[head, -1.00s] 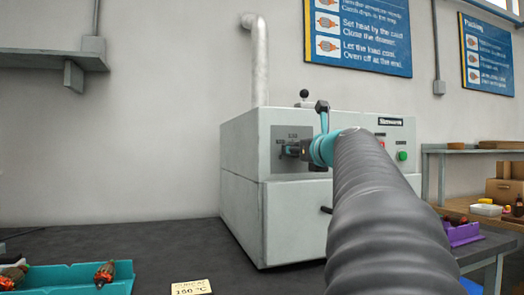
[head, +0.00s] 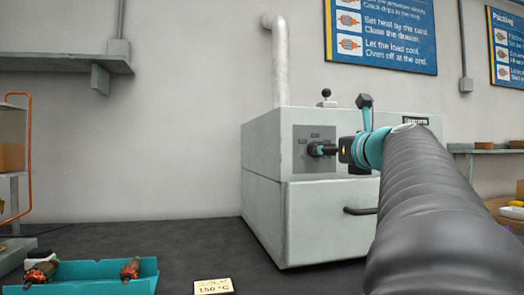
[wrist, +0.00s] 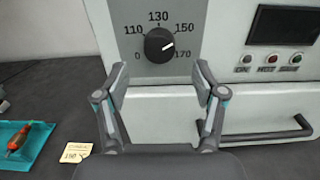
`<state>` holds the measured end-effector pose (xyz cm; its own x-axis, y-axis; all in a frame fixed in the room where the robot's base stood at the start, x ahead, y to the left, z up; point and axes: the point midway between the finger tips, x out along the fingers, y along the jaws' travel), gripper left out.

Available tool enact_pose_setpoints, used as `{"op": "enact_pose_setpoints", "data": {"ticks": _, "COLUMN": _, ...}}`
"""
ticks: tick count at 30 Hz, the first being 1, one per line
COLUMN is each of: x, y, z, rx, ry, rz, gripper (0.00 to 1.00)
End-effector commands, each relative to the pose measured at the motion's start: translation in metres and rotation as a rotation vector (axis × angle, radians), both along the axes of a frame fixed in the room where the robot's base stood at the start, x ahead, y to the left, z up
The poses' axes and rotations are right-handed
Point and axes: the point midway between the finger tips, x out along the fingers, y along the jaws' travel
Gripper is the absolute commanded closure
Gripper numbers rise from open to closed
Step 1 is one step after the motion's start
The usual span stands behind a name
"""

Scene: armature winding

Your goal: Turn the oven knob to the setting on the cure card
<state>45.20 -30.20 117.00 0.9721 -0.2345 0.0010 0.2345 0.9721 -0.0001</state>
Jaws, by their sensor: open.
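The oven (head: 262,165) is a pale box with a dark dial plate. In the head view my arm hides part of the oven front.
A teal tray (head: 100,272) with wound armatures sits at the left of the bench. The oven drawer handle (wrist: 270,135) juts out below the dial. Indicator buttons (wrist: 270,60) are right of the knob. Dark bench space lies left of the oven.

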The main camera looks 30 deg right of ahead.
Motion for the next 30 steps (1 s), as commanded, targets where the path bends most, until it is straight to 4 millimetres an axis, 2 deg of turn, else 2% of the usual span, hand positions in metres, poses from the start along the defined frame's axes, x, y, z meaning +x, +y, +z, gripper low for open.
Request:
{"op": "enact_pose_setpoints", "data": {"ticks": 1, "x": -0.012, "y": 0.002, "z": 0.001, "rx": -0.001, "ry": -0.001, "rz": -0.005, "gripper": 0.3}}
{"op": "enact_pose_setpoints", "data": {"ticks": 4, "x": -0.03, "y": 0.006, "z": 0.0, "rx": 0.0, "ry": -0.001, "rz": -0.005, "gripper": 0.3}}
{"op": "enact_pose_setpoints", "data": {"ticks": 10, "x": -0.05, "y": 0.011, "z": 0.0, "rx": 0.0, "ry": 0.0, "rz": -0.003, "gripper": 0.3}}
{"op": "enact_pose_setpoints", "data": {"ticks": 17, "x": -0.057, "y": 0.013, "z": 0.0, "rx": 0.0, "ry": 0.0, "rz": 0.0, "gripper": 0.3}}
{"op": "enact_pose_setpoints", "data": {"ticks": 30, "x": -0.053, "y": 0.016, "z": -0.002, "rx": -0.008, "ry": 0.007, "rz": 0.009, "gripper": 0.3}}
